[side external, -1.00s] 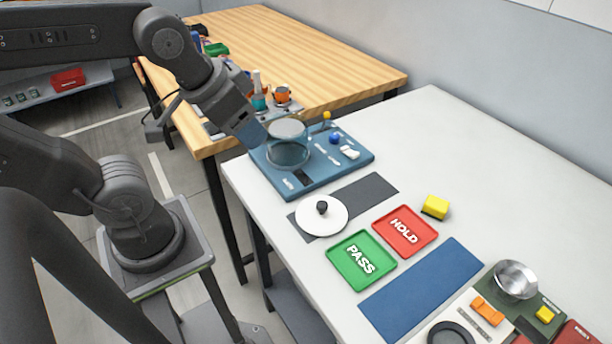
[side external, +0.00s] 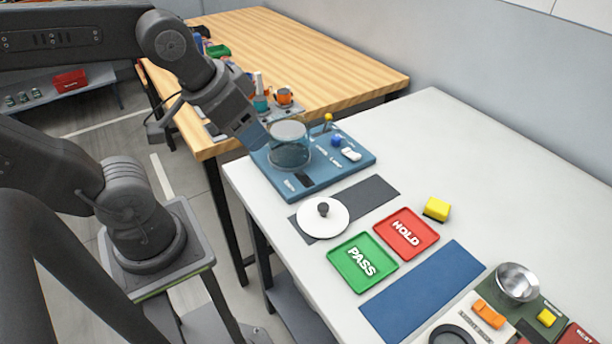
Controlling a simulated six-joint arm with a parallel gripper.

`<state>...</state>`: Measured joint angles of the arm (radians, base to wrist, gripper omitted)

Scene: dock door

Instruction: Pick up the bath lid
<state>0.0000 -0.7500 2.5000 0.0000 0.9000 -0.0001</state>
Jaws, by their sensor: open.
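The bath lid (side external: 322,218) is a white disc with a black knob in its middle. It lies flat on the white table, partly over a dark grey mat (side external: 369,193). My gripper (side external: 262,136) is up and to the left of it, close to the left side of a clear round glass bath (side external: 290,156) on a blue base plate (side external: 327,177). My gripper is open and well apart from the lid. The fingers are small in view, and I cannot tell whether they touch the glass.
A green PASS tray (side external: 362,283), a red HOLD tray (side external: 423,240) and a yellow block (side external: 437,208) are right of the lid. A blue mat (side external: 424,292) lies in front. The table's right rear area is clear. A wooden table (side external: 310,50) stands behind.

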